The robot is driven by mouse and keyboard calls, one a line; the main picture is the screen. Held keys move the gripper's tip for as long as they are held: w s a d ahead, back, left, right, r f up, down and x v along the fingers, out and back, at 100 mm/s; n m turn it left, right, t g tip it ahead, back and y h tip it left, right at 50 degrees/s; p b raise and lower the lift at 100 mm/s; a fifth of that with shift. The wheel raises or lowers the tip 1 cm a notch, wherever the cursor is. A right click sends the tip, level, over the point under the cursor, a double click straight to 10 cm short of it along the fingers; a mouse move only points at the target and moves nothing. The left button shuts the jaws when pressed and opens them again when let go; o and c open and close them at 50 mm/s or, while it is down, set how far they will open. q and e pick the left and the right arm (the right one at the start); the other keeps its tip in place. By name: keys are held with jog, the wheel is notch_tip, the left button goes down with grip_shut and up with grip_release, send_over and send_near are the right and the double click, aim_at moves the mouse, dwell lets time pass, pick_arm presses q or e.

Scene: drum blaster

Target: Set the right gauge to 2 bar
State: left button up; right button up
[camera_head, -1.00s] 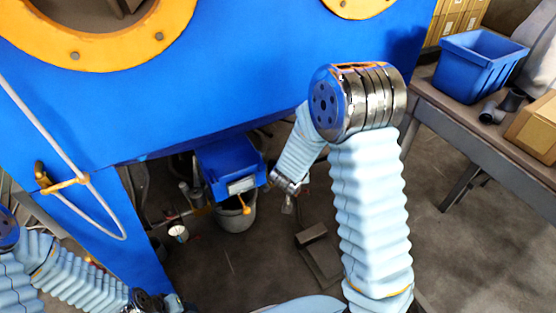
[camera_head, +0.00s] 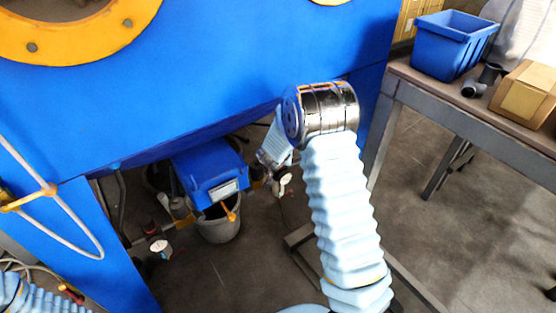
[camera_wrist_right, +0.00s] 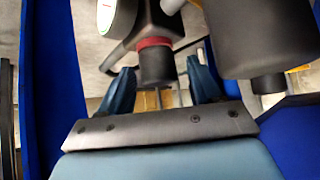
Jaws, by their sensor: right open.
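The right gauge (camera_head: 285,187) shows as a small pale dial under the blue machine, beside the end of my right arm. In the right wrist view, part of a white gauge face (camera_wrist_right: 117,17) is at the top left; its reading cannot be made out. A dark regulator knob (camera_wrist_right: 156,66) with a red ring hangs beside it. My right gripper (camera_wrist_right: 160,68) is open, with its two blue fingers on either side of the knob; I cannot tell whether they touch it. A second gauge (camera_head: 160,247) is further left. My left gripper is out of view.
A large dark cylinder (camera_wrist_right: 240,40) is close to the right finger. A table with a blue crate (camera_head: 452,45) stands at right.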

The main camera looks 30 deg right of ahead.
jog(key=shift+w+d+f, duration=0.1)
jog(key=shift+w+f, duration=0.05)
jog(key=shift+c, duration=0.2)
jog(key=c, duration=1)
jog(key=shift+o, duration=0.2)
jog(key=n+y+b, duration=0.1)
jog(key=b, duration=0.1)
jog(key=n+t+b, duration=0.1)
jog(key=b, duration=0.1)
jog(key=shift+d+f+n+y, duration=0.1)
jog(key=shift+f+n+y, duration=0.25)
jog(key=shift+n+y, duration=0.05)
jog(key=shift+r+n+y+b, duration=0.25)
jog(key=shift+n+y+b, duration=0.2)
jog(key=shift+b, duration=0.25)
jog(key=shift+r, duration=0.15)
jog(key=o, duration=1)
